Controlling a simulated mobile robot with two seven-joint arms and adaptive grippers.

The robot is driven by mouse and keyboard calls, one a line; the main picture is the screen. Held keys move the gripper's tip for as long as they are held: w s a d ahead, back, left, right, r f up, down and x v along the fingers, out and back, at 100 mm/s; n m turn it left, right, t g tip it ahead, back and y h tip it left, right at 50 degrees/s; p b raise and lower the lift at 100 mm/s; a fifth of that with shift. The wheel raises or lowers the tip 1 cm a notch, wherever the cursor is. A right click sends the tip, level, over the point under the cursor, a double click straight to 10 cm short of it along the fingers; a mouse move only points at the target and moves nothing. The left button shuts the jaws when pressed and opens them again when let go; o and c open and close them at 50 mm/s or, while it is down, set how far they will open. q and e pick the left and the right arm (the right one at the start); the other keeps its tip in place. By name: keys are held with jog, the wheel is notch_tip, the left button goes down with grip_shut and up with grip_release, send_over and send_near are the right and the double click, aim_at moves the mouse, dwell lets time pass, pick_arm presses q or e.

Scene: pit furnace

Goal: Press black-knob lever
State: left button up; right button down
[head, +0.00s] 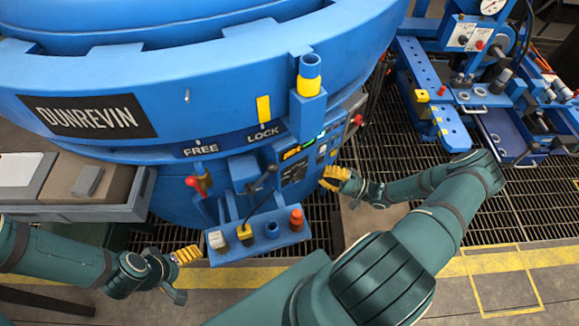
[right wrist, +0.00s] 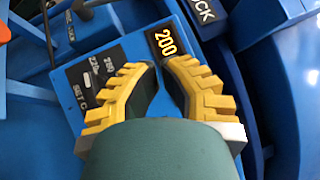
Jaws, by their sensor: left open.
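The black-knob lever (head: 270,170) rises at a slant from a blue bracket on the front of the furnace, below the FREE/LOCK label. My right gripper (head: 333,178) is to the right of the lever, apart from it, in front of the control panel. In the right wrist view its yellow fingers (right wrist: 160,64) have tips close together, with nothing visible held between them, over the panel (right wrist: 110,75) with the 200 display. My left gripper (head: 190,257) is open and empty, low at the left end of the blue button shelf, to the lower left of the lever.
A red-knob lever (head: 193,182) stands left of the black-knob lever. The blue shelf (head: 262,245) carries white, yellow and red-orange controls. A yellow-banded blue post (head: 309,75) rises above the panel. A bench (head: 95,190) is at left and a blue machine (head: 470,100) at right.

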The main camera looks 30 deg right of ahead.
jog(key=x, duration=0.9)
jog(key=shift+w+a, duration=0.1)
jog(key=shift+a, duration=0.1)
pick_arm(q)
jog(key=shift+f, duration=0.25)
pick_arm(e)
jog(key=shift+w+a+r, duration=0.1)
jog(key=shift+a+r, duration=0.1)
jog(key=shift+a, duration=0.5)
jog(key=shift+w+a+r, duration=0.15)
jog(key=shift+a+r, duration=0.05)
jog(key=shift+a, duration=0.5)
jog(key=shift+w+a+r, duration=0.1)
jog(key=shift+a+r, duration=0.15)
jog(key=shift+a, duration=0.45)
